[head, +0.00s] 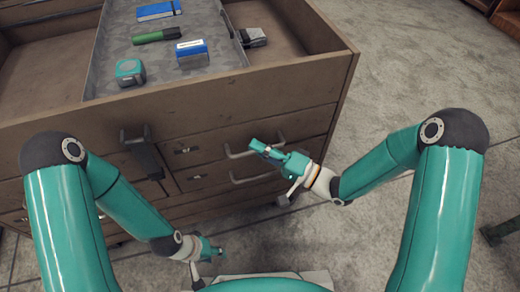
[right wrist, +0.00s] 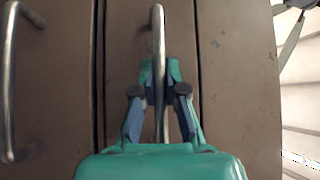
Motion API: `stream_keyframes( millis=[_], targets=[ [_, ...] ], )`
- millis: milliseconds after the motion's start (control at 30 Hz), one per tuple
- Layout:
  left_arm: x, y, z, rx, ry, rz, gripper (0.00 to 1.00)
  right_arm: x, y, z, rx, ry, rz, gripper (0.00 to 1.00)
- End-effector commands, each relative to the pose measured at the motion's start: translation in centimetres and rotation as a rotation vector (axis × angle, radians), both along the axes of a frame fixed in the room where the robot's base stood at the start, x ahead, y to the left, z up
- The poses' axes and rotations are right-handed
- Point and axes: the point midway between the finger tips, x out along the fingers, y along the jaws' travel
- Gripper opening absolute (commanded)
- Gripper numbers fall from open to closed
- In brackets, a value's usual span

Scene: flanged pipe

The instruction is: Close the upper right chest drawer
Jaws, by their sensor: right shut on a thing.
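The wooden chest (head: 200,120) fills the upper left of the head view, with drawers in its front. The upper right drawer's metal handle (head: 235,154) is gripped by my right gripper (head: 257,146). In the right wrist view, the fingers (right wrist: 160,90) are shut around this handle bar (right wrist: 158,30). The drawer face (right wrist: 125,60) looks about level with its neighbours; I cannot tell whether a small gap remains. The lower handle (head: 240,181) is clear of the gripper. My left gripper (head: 216,250) hangs low in front of the chest, away from the drawer; its finger state is unclear.
The open chest top has a grey tray (head: 105,55) with a blue notebook (head: 158,10), green marker (head: 157,36), blue-white box (head: 192,52) and teal tape measure (head: 130,72). A dark handled piece (head: 145,155) sticks out of the chest front. Floor at the right (head: 420,60) is clear.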

Motion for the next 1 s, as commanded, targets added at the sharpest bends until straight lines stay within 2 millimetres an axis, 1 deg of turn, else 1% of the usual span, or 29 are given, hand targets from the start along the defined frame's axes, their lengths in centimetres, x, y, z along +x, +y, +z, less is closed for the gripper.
stream_keyframes(
  millis=[67, 100, 233, 267, 567, 667, 767, 867, 1000],
  targets=[
    [0.0, 0.0, -0.1, 0.0, 0.0, 0.0, 0.4, 0.4, 0.0, -0.2, -0.008, 0.002, -0.01, 0.0],
    [0.0, 0.0, -0.1, 0.0, 0.0, 0.0, 0.4, 0.4, 0.0, -0.2, -0.008, 0.0, -0.01, 0.13],
    [0.0, 0.0, -0.1, 0.0, 0.0, 0.0, 0.4, 0.4, -0.1, -0.2, -0.008, 0.0, -0.011, 0.34],
    [0.0, 0.0, -0.1, 0.0, 0.0, 0.0, 0.4, 0.3, -0.1, -0.2, -0.007, 0.0, -0.01, 0.37],
    [0.0, 0.0, 0.0, 0.0, 0.0, 0.0, 0.4, 0.2, -0.2, -0.1, -0.004, -0.001, -0.009, 0.37],
    [0.0, 0.0, 0.0, 0.0, 0.0, 0.0, 0.4, 0.0, -0.6, -0.2, -0.004, -0.001, -0.01, 0.37],
    [0.0, 0.0, 0.0, 0.0, 0.0, 0.0, 0.4, -0.5, -1.6, -0.3, -0.004, 0.0, -0.012, 0.37],
    [0.0, 0.0, 0.0, 0.0, 0.0, 0.0, 0.4, -1.3, -3.0, -0.6, -0.004, 0.002, -0.014, 0.37],
    [0.0, 0.0, 0.0, 0.0, 0.0, 0.0, 0.4, -2.7, -5.5, -1.0, -0.004, 0.003, -0.016, 0.37]
  ],
)
